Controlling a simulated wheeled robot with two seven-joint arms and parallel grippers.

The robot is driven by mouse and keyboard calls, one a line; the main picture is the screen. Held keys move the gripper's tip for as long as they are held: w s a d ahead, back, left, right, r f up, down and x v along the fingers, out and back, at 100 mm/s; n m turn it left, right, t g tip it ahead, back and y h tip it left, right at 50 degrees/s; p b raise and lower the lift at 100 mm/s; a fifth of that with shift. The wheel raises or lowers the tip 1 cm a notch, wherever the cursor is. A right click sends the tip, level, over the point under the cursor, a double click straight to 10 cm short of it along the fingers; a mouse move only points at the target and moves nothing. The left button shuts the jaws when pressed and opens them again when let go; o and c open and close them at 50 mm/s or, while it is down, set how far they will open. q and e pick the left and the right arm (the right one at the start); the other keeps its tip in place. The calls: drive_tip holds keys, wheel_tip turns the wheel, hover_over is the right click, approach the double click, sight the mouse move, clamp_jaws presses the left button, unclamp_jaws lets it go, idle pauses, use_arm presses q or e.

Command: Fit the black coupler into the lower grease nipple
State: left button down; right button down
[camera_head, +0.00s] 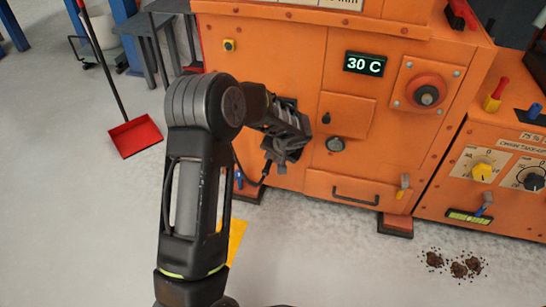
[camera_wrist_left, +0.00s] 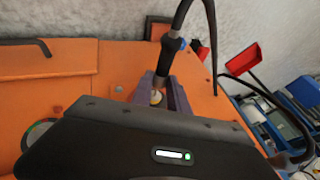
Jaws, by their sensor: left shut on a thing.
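My left gripper (camera_head: 281,160) is at the front of the orange machine, left of a round dark knob. In the left wrist view its two grey-purple fingers (camera_wrist_left: 166,96) are closed around the lower part of the black coupler (camera_wrist_left: 173,48). A small yellowish metal fitting (camera_wrist_left: 156,97) shows between the fingers, close to the coupler's end. I cannot tell whether it is the lower grease nipple or whether the coupler touches it. The gripper hides that spot in the head view. My right gripper is not in view.
A red dustpan (camera_head: 136,136) stands at the left. Brown spilled grains (camera_head: 460,267) lie at the lower right. The grey floor is otherwise mostly clear.

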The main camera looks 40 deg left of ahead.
use_arm(q)
drive_tip(key=shift+b, duration=0.7)
idle(1.2)
drive_tip(key=shift+w+a, duration=0.25)
drive_tip(key=shift+w, duration=0.5)
drive_tip(key=shift+w+a, duration=0.25)
drive_tip(key=shift+w, duration=0.45)
drive_tip(key=c, duration=1.2)
unclamp_jaws()
drive_tip(key=p+v, duration=0.3)
drive_tip(key=v, duration=0.4)
drive_tip(key=shift+s+d+r, duration=0.1)
drive_tip(key=shift+d+r, duration=0.15)
drive_tip(key=shift+r, duration=0.1)
